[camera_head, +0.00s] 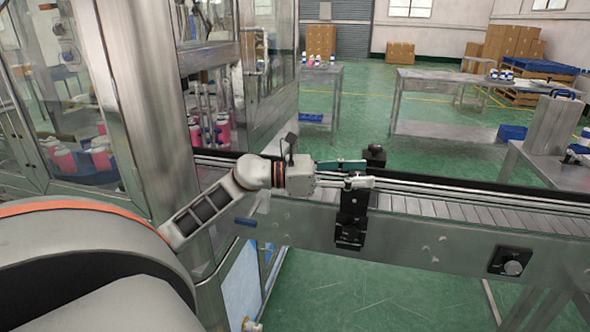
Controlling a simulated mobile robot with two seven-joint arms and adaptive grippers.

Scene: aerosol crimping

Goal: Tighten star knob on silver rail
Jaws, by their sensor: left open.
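My left gripper (368,174) reaches in from the left over the conveyor's near side. It is open, with one finger above and beyond the other. A black knob-like part (375,153) stands just beyond the fingertips; its star shape is too small to make out. A black bracket (350,224) is fixed to the conveyor's near side, just below the fingers. The silver rail (470,193) runs right from the fingertips along the conveyor. The gripper hides the rail's part near the bracket, and contact with any knob cannot be told. My right gripper is out of view.
A glass-walled machine (225,100) with pink containers stands at the left. Metal tables (440,75) and cardboard boxes (510,42) are farther back. Green floor lies open between.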

